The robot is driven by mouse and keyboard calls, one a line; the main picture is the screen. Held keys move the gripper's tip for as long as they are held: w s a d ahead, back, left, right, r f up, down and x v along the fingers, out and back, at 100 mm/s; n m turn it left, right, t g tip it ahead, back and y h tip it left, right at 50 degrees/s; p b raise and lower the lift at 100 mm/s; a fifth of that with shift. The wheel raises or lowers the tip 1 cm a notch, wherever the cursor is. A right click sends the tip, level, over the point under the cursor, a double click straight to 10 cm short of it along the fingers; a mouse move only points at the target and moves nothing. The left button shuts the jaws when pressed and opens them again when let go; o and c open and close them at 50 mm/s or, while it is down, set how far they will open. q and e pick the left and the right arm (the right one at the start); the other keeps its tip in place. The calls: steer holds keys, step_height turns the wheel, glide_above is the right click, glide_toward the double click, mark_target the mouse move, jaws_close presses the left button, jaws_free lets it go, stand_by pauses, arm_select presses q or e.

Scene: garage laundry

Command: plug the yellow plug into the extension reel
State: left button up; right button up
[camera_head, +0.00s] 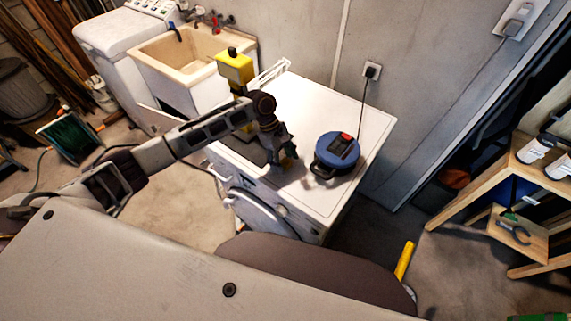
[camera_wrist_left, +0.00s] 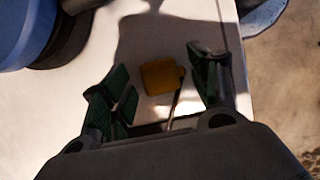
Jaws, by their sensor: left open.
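The yellow plug (camera_wrist_left: 161,76) lies on the white machine top between the spread fingers of my left gripper (camera_wrist_left: 158,72). A thin cord runs from the plug back toward the wrist. My left gripper (camera_head: 286,157) is open, with a gap on both sides of the plug. In the head view the gripper and arm hide the plug. The blue extension reel (camera_head: 337,147) with a red part on its upper face lies to the right of the gripper. Part of the reel also shows at the upper left of the left wrist view (camera_wrist_left: 22,30). My right gripper is not in view.
The white machine top (camera_head: 330,103) is clear behind the reel. A black cord rises from near the reel to a wall socket (camera_head: 371,71). A yellow container (camera_head: 234,68) stands behind my left arm, near the sink (camera_head: 178,55). A wooden shelf (camera_head: 535,175) stands at right.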

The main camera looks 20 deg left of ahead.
mark_target(284, 161)
arm_select(q)
steer(key=c, duration=1)
steer(key=shift+c, duration=0.2)
steer(key=shift+r, duration=0.15)
step_height(284, 161, up, 10)
stand_by(0.5)
